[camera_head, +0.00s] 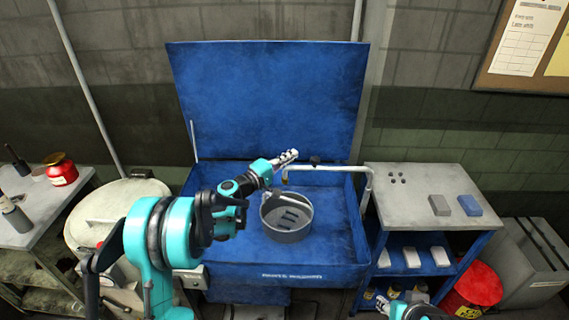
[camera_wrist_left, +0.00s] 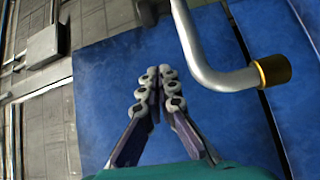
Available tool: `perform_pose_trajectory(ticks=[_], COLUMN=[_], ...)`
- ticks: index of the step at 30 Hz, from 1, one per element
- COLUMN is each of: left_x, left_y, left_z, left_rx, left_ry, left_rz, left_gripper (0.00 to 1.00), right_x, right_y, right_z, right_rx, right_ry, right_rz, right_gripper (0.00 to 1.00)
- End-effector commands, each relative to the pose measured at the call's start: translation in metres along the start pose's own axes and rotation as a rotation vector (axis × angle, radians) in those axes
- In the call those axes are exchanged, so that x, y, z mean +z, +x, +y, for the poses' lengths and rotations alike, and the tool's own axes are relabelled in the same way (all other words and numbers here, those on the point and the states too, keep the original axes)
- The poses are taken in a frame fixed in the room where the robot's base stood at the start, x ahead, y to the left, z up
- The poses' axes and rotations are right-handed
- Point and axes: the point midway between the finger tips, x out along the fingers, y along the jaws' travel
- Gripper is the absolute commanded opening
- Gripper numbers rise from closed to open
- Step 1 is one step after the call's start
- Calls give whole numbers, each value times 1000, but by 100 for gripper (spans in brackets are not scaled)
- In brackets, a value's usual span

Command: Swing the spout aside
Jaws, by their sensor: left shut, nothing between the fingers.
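The spout (camera_head: 335,168) is a grey bent pipe that rises at the right rim of the blue washer basin (camera_head: 335,245) and runs left across its back. Its brass-coloured tip (camera_wrist_left: 275,70) shows at the right in the left wrist view, on the grey pipe (camera_wrist_left: 205,70). My left gripper (camera_head: 291,155) is shut and empty, near the spout's tip in the head view. In the wrist view its closed fingers (camera_wrist_left: 158,92) lie to the left of the pipe, apart from it in the picture.
A round grey pan (camera_head: 287,236) with dark slots or parts stands in the basin. The raised blue lid (camera_head: 265,95) is behind. A grey-topped cart (camera_head: 410,215) with two blocks stands at the right. A red can (camera_head: 60,170) sits on the left bench.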

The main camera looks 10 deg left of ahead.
Motion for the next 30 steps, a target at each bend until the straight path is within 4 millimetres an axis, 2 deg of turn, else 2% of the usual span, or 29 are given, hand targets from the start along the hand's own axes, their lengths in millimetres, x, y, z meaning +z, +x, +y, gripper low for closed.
perform_pose_trajectory(ticks=[3, 7, 12, 15, 30], left_x=[2, 3, 28, 35, 39], left_y=[28, 50, 38, 35, 34], left_z=[-2, -2, -1, -1, 0], left_rx=[0, 0, 0, 0, 0], left_ry=[0, 0, 0, 0, 0], left_rz=[-3, -2, -1, -1, 3], left_gripper=[0, 0, 0, 0, 0], right_x=[5, 8, 13, 14, 14], right_y=[6, 11, 18, 19, 19], right_z=[0, 0, 0, 0, 0], right_rx=[0, 0, 0, 0, 0], right_ry=[0, 0, 0, 0, 0], right_rz=[0, 0, 0, 0, 0], right_gripper=[40, 40, 40, 40, 40])
